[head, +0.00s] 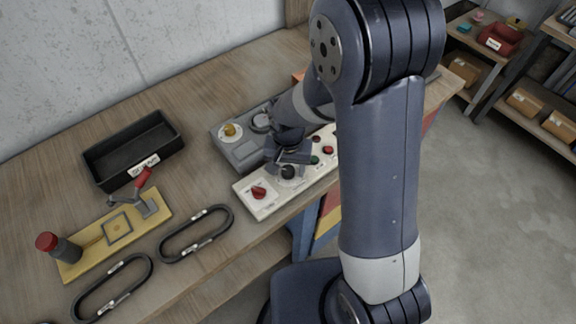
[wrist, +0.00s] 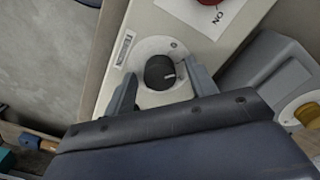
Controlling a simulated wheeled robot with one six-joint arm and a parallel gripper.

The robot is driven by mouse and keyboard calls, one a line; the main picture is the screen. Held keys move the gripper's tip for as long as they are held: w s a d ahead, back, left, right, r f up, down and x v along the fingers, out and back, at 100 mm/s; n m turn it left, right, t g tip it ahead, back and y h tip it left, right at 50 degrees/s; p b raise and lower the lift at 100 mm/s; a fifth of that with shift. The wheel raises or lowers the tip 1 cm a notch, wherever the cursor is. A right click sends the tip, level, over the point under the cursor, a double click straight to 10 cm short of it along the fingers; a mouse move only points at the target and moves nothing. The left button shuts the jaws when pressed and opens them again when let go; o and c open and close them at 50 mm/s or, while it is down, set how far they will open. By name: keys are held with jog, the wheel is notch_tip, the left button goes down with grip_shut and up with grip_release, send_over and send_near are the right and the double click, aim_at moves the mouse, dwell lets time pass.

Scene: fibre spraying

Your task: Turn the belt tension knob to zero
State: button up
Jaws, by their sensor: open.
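A black round knob (wrist: 159,70) with a short white pointer line sits on a pale round dial plate on the cream control panel (wrist: 112,75). I take it for the belt tension knob, though no readable name shows. Its line points to the right in the wrist view. A small mark shows on the plate's upper right. In the head view the black knob (head: 288,172) is partly covered by my gripper (head: 285,160). In the wrist view my gripper (wrist: 164,78) is open, one grey finger on each side of the knob. Whether the fingers touch it I cannot tell.
A red switch (head: 258,192) stands left of the knob on the panel; green and red buttons (head: 328,150) stand right of it. A grey unit with a yellow knob (head: 230,130) lies behind. A black tray (head: 133,150) and two black belts (head: 197,234) lie left.

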jog(key=c, duration=1)
jog(key=n+b, duration=0.2)
jog(key=n, duration=0.2)
jog(key=shift+n+b, duration=0.75)
jog(key=shift+n, duration=1.75)
jog(key=o, duration=1)
